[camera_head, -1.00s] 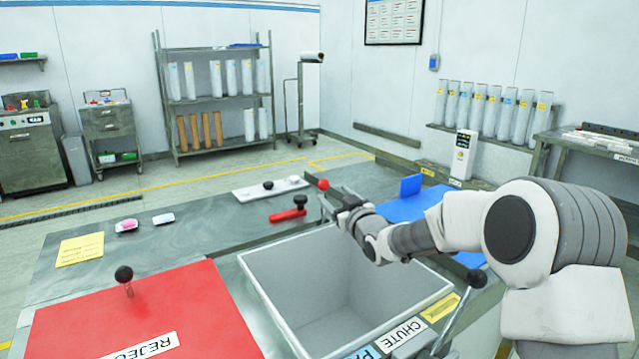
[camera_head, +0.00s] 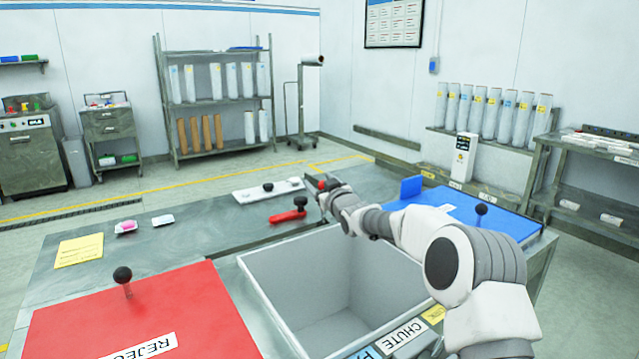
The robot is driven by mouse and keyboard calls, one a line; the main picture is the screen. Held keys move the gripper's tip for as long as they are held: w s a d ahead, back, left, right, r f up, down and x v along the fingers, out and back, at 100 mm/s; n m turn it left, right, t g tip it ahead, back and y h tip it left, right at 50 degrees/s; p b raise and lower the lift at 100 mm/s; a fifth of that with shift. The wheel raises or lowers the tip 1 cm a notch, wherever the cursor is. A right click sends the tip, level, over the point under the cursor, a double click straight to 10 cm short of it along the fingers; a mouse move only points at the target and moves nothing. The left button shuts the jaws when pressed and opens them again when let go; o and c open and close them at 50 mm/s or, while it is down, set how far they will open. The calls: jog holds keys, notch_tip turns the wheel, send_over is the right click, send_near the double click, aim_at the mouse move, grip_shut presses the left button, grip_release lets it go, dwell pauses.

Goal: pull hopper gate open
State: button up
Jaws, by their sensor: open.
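My gripper (camera_head: 317,183) is open at the far side of the bench, with its fingers pointing away from me. A small red knob (camera_head: 320,185) shows at the fingers and is partly hidden by them; I cannot tell whether they touch it. To its left lies a red lever (camera_head: 288,216) with a black knob. Behind that is a white plate (camera_head: 262,191) with small knobs. No part is clearly marked as the hopper gate, and my arm hides what lies under the gripper.
A grey open chute bin (camera_head: 262,283) is below my arm. A red reject lid (camera_head: 140,320) with a black knob is at front left. A blue lid (camera_head: 505,222) with an upright knob is at right. A yellow note (camera_head: 80,250) and two small packets lie at left.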

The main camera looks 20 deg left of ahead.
jog(key=shift+w+a, duration=0.1)
jog(key=shift+w, duration=0.05)
grip_shut()
dwell(0.4)
dwell(1.0)
